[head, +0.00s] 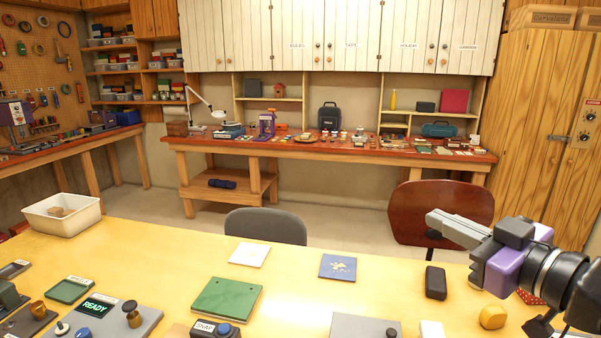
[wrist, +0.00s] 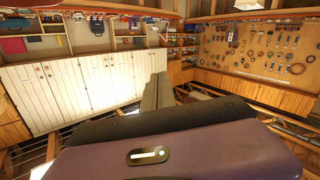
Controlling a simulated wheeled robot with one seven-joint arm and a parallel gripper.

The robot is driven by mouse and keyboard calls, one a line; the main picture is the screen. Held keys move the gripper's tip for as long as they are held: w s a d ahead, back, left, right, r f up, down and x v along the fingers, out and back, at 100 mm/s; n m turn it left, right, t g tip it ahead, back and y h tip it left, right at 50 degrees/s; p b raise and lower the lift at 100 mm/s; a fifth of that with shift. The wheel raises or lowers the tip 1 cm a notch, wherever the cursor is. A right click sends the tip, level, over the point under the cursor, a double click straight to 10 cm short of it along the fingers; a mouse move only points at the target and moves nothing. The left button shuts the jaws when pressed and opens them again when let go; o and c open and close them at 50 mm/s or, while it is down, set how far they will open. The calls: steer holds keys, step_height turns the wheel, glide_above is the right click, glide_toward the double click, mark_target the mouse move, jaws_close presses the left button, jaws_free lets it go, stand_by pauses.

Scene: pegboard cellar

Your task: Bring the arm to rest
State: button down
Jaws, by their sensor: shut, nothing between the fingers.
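My gripper (head: 458,229) is at the right of the head view, held up above the right part of the yellow table (head: 310,270). Its grey fingers point left and lie together, shut with nothing between them. In the wrist view the shut fingers (wrist: 157,92) stick out past the purple gripper body, against the cabinets and floor of the room. My gripper touches nothing that I can see. My arm runs off to the lower right of the head view.
Under and near my gripper are a black case (head: 436,283) and a yellow object (head: 492,317). A green board (head: 226,299), a blue card (head: 338,267) and a white tub (head: 62,214) lie further left. A brown chair (head: 440,212) stands behind the table. Bare tabletop lies between.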

step_height(320, 180, up, 6)
steer(key=s+m+t+h, duration=0.2)
steer(key=m+t, duration=0.4)
steer(key=s+d+f+m+h, duration=0.3)
steer(key=s+f+m+h, duration=0.6)
steer(key=s+f+h, duration=0.25)
steer(key=s+a+f+n+g+y, duration=0.3)
steer(key=s+a+f+n, duration=0.1)
steer(key=s+f, duration=0.7)
steer(key=s+a+f+n+g+y, duration=0.4)
steer(key=s+f, duration=0.7)
steer(key=s, duration=0.4)
steer(key=shift+f, duration=0.35)
